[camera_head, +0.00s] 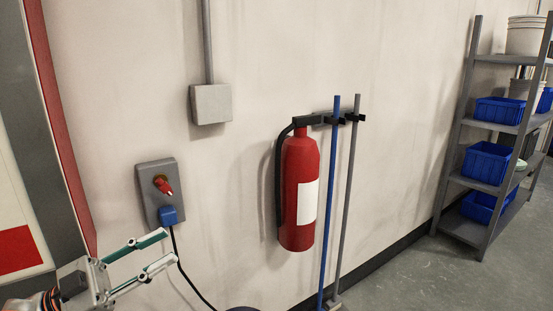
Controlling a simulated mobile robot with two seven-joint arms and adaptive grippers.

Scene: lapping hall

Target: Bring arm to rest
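My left gripper (159,250) comes in at the lower left of the head view. Its two fingers are spread apart with nothing between them. It is in front of the wall, below a grey wall box (157,190) with a red knob or plug (163,184) and a blue plug (169,214). A black cable runs down from the blue plug, passing close to the fingertips in the picture. I cannot tell whether the fingers touch it. My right gripper is not in view.
A red fire extinguisher (299,190) hangs on the wall. A blue pole (329,205) and a grey pole (349,190) stand beside it. A grey shelf rack (463,125) with blue bins (486,162) is at the right. A red-edged panel (66,130) is at the left. Floor (430,285) is clear at lower right.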

